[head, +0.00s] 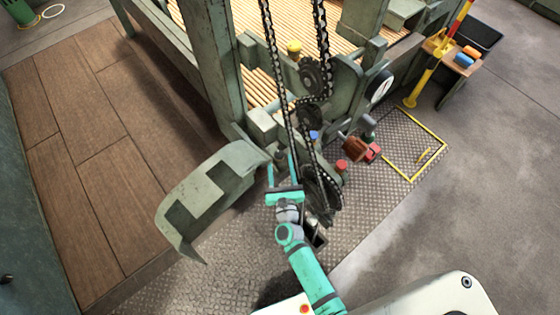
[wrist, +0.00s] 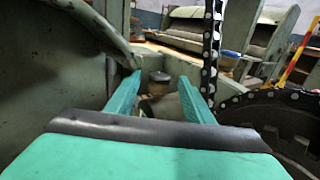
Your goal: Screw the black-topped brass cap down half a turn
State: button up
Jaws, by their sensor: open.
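The black-topped brass cap (wrist: 158,84) shows in the wrist view, upright, with a dark top and a dull brass side. It stands ahead, between the two teal fingers of my gripper (wrist: 159,76) in the picture. The fingers are apart and empty, with a visible gap on each side of the cap. I cannot tell how far beyond or between the fingertips it is. In the head view my gripper (head: 281,167) reaches in beside the chain, at the foot of the green frame. I cannot make out the cap there.
A drive chain (head: 276,60) and a large sprocket (head: 322,190) run close on the gripper's right. A bent green guard (head: 210,195) stands on its left. A red cap (head: 341,166) and a yellow cap (head: 293,47) are also on the machine. Plate floor lies open in front.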

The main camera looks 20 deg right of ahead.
jog(key=shift+w+d, duration=0.1)
jog(key=shift+w, duration=0.35)
jog(key=c, duration=1)
jog(key=shift+c, duration=0.2)
jog(key=shift+m+h, duration=0.4)
jog(key=shift+h, duration=0.2)
jog(key=m+g+h, duration=0.1)
jog(key=h, duration=0.1)
jog(key=a+m+g+h, duration=0.1)
jog(key=m+g+h, duration=0.1)
jog(key=w+m+g+h, duration=0.1)
jog(key=m+h, duration=0.1)
jog(key=h, duration=0.1)
jog(key=shift+a, duration=0.25)
jog(key=shift+w+a+m+g+h, duration=0.2)
jog(key=shift+m+g+h, duration=0.75)
jog(key=shift+g, duration=0.5)
jog(key=shift+w+a+m+g+h, duration=0.1)
jog(key=shift+w+m+g+h, duration=0.1)
jog(key=shift+m+g+h, duration=0.85)
jog(key=shift+w+a+m+g+h, duration=0.15)
jog(key=shift+m+g+h, duration=0.45)
jog(key=shift+m+g, duration=0.9)
jog(key=shift+g, duration=0.5)
